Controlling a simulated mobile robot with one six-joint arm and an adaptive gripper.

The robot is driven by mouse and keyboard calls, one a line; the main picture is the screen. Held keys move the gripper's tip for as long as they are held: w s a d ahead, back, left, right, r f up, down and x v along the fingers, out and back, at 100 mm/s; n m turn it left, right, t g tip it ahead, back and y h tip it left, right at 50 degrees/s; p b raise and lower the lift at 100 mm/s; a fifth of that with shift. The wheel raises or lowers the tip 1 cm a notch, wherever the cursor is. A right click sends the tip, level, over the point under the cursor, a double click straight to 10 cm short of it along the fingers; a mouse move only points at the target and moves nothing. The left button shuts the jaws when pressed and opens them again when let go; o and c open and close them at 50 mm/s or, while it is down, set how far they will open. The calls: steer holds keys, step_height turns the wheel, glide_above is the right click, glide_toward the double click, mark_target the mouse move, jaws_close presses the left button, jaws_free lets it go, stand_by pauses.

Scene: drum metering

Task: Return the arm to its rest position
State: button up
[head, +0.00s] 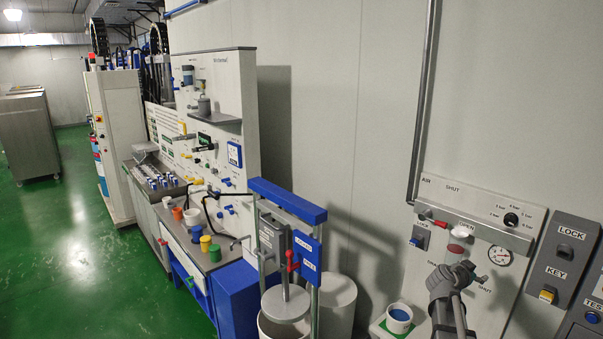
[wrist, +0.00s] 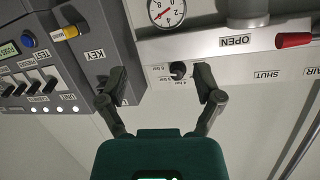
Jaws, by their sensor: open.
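My gripper (head: 462,277) is at the lower right of the head view, in front of the grey air panel (head: 476,190). In the wrist view my gripper (wrist: 158,84) has its two dark fingers spread apart with nothing held between them. The wrist picture is upside down. A black pressure knob (wrist: 178,70) shows between the fingertips there; I cannot tell that anything touches it. The knob (head: 511,219) also shows in the head view, up and to the right of my gripper, apart from it.
A red-handled valve (head: 427,215) and a gauge (head: 499,257) are on the panel. A lock box (head: 563,255) stands right. A blue-topped press (head: 287,200) over a drum (head: 285,325) and a white cup (head: 399,318) are left of my gripper. Green floor (head: 70,230) is open at far left.

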steer(key=s+a+f+n+g+y+b, duration=0.2)
steer(key=s+a+f+n+y+b, duration=0.15)
steer(key=a+f, duration=0.5)
steer(key=s+a+f+n+g+y+b, duration=0.25)
steer(key=s+a+f, duration=0.25)
steer(key=a+f, duration=0.35)
steer(key=s+a+f+n+g+y+b, duration=0.1)
steer(key=s+a+f+n+y+b, duration=0.2)
steer(key=a, duration=0.6)
steer(key=s+a+f+n+g+y+b, duration=0.2)
steer(key=s+a+f+n+y+b, duration=0.1)
steer(key=s+a+f, duration=0.3)
steer(key=s+a+n, duration=0.1)
steer(key=a, duration=0.1)
steer(key=shift+s+a+f+n+y, duration=0.25)
steer(key=shift+s+a+n+y, duration=0.05)
steer(key=shift+a, duration=0.1)
